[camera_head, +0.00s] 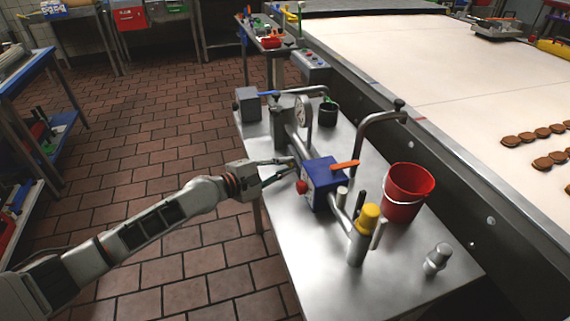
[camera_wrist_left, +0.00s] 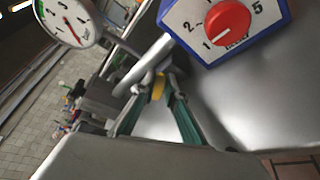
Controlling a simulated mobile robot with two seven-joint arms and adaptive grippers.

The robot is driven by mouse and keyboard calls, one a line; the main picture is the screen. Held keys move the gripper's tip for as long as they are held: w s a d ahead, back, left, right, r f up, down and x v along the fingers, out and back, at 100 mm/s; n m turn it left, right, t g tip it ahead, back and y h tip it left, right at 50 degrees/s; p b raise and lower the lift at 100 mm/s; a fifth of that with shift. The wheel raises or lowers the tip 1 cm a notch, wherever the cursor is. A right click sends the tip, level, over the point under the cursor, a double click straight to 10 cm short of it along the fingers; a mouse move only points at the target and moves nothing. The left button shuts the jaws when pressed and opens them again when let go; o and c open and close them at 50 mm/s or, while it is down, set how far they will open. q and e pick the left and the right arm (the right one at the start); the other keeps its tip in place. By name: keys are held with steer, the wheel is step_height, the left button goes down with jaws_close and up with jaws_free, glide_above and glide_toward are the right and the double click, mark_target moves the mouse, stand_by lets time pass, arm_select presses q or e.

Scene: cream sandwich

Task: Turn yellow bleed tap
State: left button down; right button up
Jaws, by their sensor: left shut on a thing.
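My left gripper (camera_head: 284,169) reaches in from the left to the pipework beside the blue box (camera_head: 323,180). In the left wrist view its green-sided fingers (camera_wrist_left: 160,98) close around a small yellow part, the yellow bleed tap (camera_wrist_left: 158,86), on a bent grey pipe below the dial gauge (camera_wrist_left: 72,20). The gripper is shut on this tap; the fingers hide part of it, and its turned angle cannot be told. In the head view I cannot make the tap out. My right gripper is in neither view.
The blue box has a red knob (camera_wrist_left: 220,21) and an orange lever (camera_head: 345,165) close to the gripper. A yellow-capped post (camera_head: 370,216), a red bucket (camera_head: 407,192) and a dark cup (camera_head: 328,114) stand on the metal table (camera_head: 300,262). A conveyor lies behind; tiled floor is open left.

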arm_select(q)
steer(key=shift+s+f+m+b, duration=0.15)
steer(key=shift+f+m+b, duration=0.25)
steer(key=shift+f, duration=0.3)
steer(key=shift+t, duration=0.4)
steer(key=shift+r+m+b, duration=0.25)
steer(key=shift+m+b, duration=0.05)
steer(key=shift+m, duration=0.2)
steer(key=c, duration=2)
jaws_free()
steer(key=shift+c, duration=0.2)
steer(key=v, duration=1.2)
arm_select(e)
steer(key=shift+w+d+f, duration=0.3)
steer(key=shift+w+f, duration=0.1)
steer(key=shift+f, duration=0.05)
arm_select(q)
steer(key=shift+f, duration=0.15)
